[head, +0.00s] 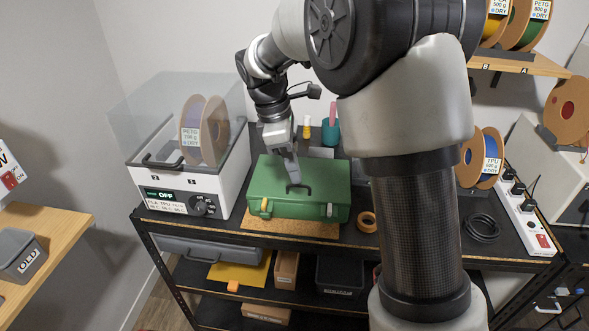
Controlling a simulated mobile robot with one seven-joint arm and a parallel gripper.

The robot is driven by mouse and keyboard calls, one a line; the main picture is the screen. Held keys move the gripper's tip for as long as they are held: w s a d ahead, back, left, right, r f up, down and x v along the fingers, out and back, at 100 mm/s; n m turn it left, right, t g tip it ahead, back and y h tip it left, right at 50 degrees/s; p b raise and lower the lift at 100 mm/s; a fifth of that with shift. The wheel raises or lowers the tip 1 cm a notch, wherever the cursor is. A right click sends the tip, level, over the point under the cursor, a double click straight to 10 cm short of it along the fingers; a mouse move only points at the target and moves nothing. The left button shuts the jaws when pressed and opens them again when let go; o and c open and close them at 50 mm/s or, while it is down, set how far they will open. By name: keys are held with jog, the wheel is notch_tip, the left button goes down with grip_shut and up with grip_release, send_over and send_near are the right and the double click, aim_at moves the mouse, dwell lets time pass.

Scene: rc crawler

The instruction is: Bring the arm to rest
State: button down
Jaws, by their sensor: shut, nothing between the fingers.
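My arm rises in the right middle of the head view, bends over at the top, and reaches down to the left over the bench. My gripper (293,176) points down just above or at the handle of a green case (328,178). Its fingers are shut and hold nothing. I cannot tell whether the fingertips touch the case. The case is closed and lies on a cork mat (262,225) on the dark bench.
A white filament dryer (165,180) with a clear lid stands left of the case. Filament spools (489,158), a black cable coil (482,228), a power strip (528,222) and an orange tape ring (367,222) lie to the right. A shelf (515,63) overhangs at upper right.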

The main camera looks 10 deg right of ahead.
jog(key=s+d+r+m+t+y, duration=0.25)
jog(key=s+d+r+m, duration=0.25)
jog(key=s+r+m, duration=0.5)
jog(key=s+d+r+m+t, duration=0.1)
jog(key=s+m+t, duration=0.2)
jog(key=s, duration=1)
jog(key=m+p, duration=0.1)
jog(key=m, duration=0.2)
jog(key=shift+s+d+r, duration=0.15)
jog(key=shift+d+r, duration=0.1)
jog(key=shift+d, duration=0.1)
jog(key=shift+t, duration=0.25)
